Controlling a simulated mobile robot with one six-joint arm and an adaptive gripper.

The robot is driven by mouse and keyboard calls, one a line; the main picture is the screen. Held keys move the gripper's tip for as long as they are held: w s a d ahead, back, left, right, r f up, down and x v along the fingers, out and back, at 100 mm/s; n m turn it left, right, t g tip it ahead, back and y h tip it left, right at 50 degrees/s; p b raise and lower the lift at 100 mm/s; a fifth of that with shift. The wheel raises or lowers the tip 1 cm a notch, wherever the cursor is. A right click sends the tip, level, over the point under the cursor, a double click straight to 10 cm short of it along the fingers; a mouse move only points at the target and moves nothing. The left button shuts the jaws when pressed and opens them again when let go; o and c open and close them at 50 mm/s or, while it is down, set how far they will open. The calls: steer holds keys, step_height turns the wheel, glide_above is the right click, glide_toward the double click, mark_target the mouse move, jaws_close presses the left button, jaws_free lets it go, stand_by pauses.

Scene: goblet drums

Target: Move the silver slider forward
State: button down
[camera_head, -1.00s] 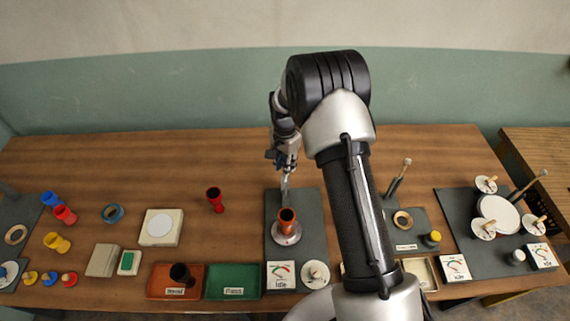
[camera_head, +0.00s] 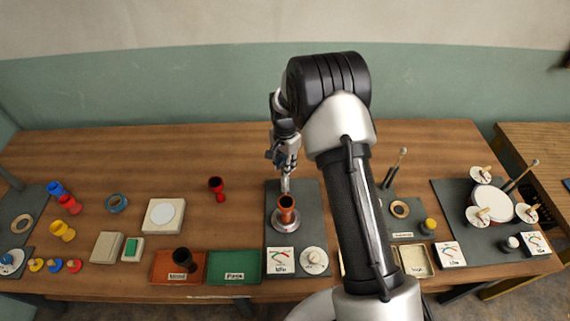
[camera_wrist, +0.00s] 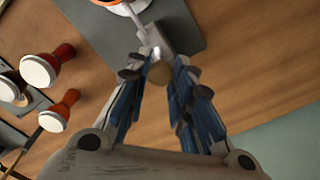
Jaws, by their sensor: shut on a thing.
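The silver slider (camera_wrist: 154,38) is a pale metal piece with a rounded end, on the dark grey pad (camera_head: 312,220). In the wrist view it lies between my blue-padded fingers. In the head view the slider (camera_head: 285,184) shows as a small light upright piece just behind an orange goblet drum (camera_head: 286,203), which stands on a round silver base. My gripper (camera_wrist: 158,70) is shut on the slider, at the back part of the pad; it also shows in the head view (camera_head: 285,170). The fingers partly hide the slider.
A dial card (camera_head: 280,260) and a white round knob (camera_head: 314,261) sit at the pad's front. A red goblet drum (camera_head: 217,189) stands to the left. Orange (camera_head: 160,279) and green (camera_head: 215,278) trays lie at front left. My arm covers the table right of the pad.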

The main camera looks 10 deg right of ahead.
steer(key=shift+s+f, duration=0.15)
steer(key=shift+s, duration=0.2)
steer(key=c, duration=1.7)
jaws_free()
steer(key=o, duration=0.3)
steer(key=shift+w, duration=0.1)
steer(key=shift+o, duration=0.2)
steer(key=shift+r, duration=0.2)
step_height(320, 180, up, 12)
steer(key=shift+f, duration=0.1)
